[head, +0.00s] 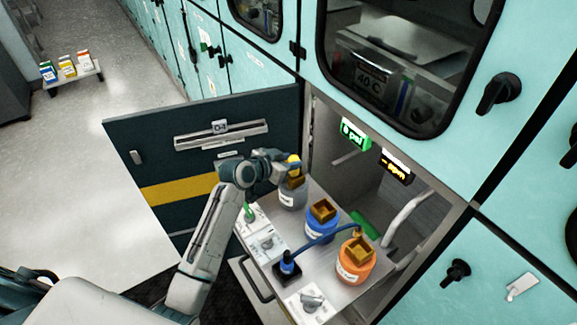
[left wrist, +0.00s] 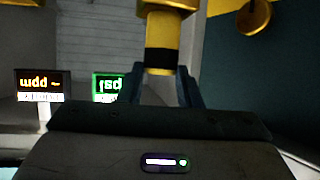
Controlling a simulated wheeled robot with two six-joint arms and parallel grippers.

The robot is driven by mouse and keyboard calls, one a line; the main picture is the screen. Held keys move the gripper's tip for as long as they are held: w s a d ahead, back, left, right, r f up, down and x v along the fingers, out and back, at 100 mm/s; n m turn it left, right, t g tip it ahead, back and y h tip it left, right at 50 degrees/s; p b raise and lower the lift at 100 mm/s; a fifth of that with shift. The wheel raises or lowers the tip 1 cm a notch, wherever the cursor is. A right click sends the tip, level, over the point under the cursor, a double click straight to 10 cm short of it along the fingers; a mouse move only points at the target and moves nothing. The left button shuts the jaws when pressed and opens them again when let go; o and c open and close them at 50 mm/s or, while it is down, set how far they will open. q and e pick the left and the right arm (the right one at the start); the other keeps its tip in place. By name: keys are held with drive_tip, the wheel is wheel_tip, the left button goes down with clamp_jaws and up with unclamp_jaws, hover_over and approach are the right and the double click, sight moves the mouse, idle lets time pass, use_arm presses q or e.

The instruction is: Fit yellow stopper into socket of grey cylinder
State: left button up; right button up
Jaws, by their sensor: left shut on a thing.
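The yellow stopper (head: 294,163) is held in my left gripper (head: 284,169), over the top of the grey cylinder (head: 293,195). The cylinder stands upright at the far end of the pulled-out tray and has a brown socket on top, partly hidden by the gripper. I cannot tell whether the stopper touches the socket. In the left wrist view the stopper (left wrist: 160,58) shows between the fingers of the left gripper (left wrist: 163,88). My right gripper is not in view.
A blue cylinder (head: 323,225) and an orange cylinder (head: 354,268) with brown sockets stand on the tray. A blue hose (head: 322,237) arches from a dark block. Switch panels (head: 264,243) line the tray's left side. An open dark door (head: 205,130) stands behind the arm.

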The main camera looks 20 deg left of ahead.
use_arm(q)
wheel_tip(320, 180, down, 2)
drive_tip(key=shift+f+p, duration=0.15)
drive_tip(key=shift+p, duration=0.25)
drive_tip(key=shift+f, duration=0.25)
drive_tip(key=shift+f, duration=0.1)
drive_tip(key=shift+f, duration=0.15)
drive_tip(key=o, duration=1)
drive_tip(key=shift+s, duration=0.1)
drive_tip(key=shift+c, duration=0.2)
